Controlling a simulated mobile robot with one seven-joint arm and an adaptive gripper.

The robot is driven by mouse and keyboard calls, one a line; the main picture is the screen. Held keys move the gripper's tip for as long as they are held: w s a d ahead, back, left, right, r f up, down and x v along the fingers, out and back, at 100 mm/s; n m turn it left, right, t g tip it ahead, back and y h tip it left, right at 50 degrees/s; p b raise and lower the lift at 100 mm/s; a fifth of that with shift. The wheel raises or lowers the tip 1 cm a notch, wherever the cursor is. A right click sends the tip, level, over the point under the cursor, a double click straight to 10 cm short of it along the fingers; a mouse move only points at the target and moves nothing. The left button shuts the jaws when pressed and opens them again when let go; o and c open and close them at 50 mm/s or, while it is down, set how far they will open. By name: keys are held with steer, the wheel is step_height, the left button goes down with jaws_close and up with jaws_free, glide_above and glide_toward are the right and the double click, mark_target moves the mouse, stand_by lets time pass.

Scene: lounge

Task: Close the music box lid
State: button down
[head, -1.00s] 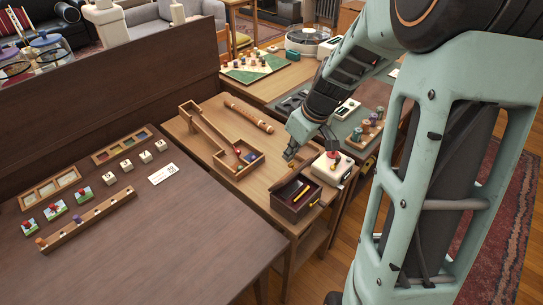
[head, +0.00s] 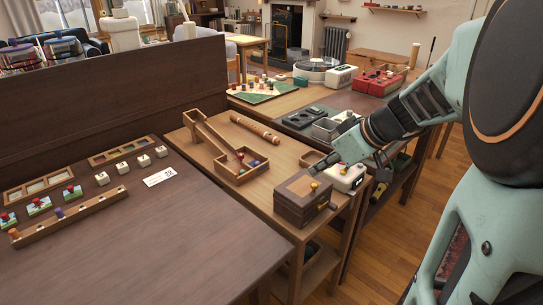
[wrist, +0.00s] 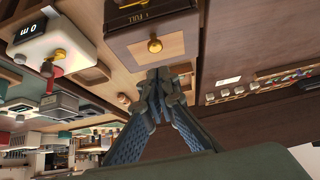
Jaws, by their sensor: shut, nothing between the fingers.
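The music box (head: 290,212) is a dark wooden box near the right edge of the light wood table. Its lid (head: 296,187), with a paler inlaid panel and a brass knob (head: 314,186), lies down over the box, and the inside is hidden. The box and knob also show at the top of the wrist view (wrist: 155,46). My gripper (wrist: 160,76) is shut and empty, close beside the box in the wrist view. In the head view my gripper (head: 322,173) is just above and behind the lid; whether it touches is unclear.
A white device (head: 346,178) with a red knob stands close right of the box.

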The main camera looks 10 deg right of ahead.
steer(key=shift+s+d+f+b, duration=0.25)
steer(key=shift+f+b, duration=0.3)
steer(key=shift+b, duration=0.45)
steer(key=shift+s+d+f+b, duration=0.2)
steer(key=shift+s+f+b, duration=0.3)
steer(key=shift+b, duration=0.55)
steer(key=shift+s+d+f+b, duration=0.2)
steer(key=shift+f+b, duration=0.45)
steer(key=shift+b, duration=0.35)
